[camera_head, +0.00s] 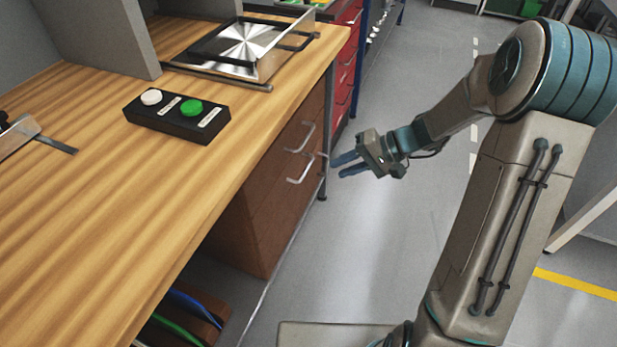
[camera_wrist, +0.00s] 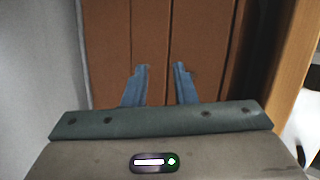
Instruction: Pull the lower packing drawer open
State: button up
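The brown wooden packing drawer unit hangs under the bench in the head view. The lower drawer (camera_head: 278,207) has a silver bar handle (camera_head: 301,169), with the upper drawer's handle (camera_head: 300,138) above it. Both drawer fronts look closed. My gripper (camera_head: 337,167) is just right of the lower handle, its two blue fingers apart and pointing left toward the drawers. In the wrist view my gripper (camera_wrist: 160,68) is open and empty in front of brown drawer fronts (camera_wrist: 150,30). No handle can be made out there. Contact with the handle is not visible.
The wooden bench top (camera_head: 140,190) overhangs the drawers and carries a black button box (camera_head: 177,117) and a metal tray-like fixture (camera_head: 245,47). A dark bench leg (camera_head: 326,130) stands close by my fingers. Red drawers (camera_head: 345,65) are behind. The grey floor (camera_head: 390,250) to the right is clear.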

aim_at(308, 167)
jog(key=w+d+f+m+t+y+b, duration=0.1)
jog(key=w+f+m+t+y+b, duration=0.15)
jog(key=w+f, duration=0.35)
jog(key=w+d+f+m+t+y+b, duration=0.1)
jog(key=w+d+f+t+b, duration=0.2)
jog(key=f, duration=0.5)
jog(key=shift+n+g, duration=0.25)
jog(key=b+x, duration=0.1)
jog(key=x, duration=0.4)
jog(key=b+x, duration=0.1)
jog(key=x, duration=0.4)
jog(key=b+x, duration=0.1)
jog(key=x, duration=0.4)
jog(key=shift+w+r+b, duration=0.1)
jog(key=shift+r+b, duration=0.25)
jog(key=shift+c, duration=0.4)
grip_shut()
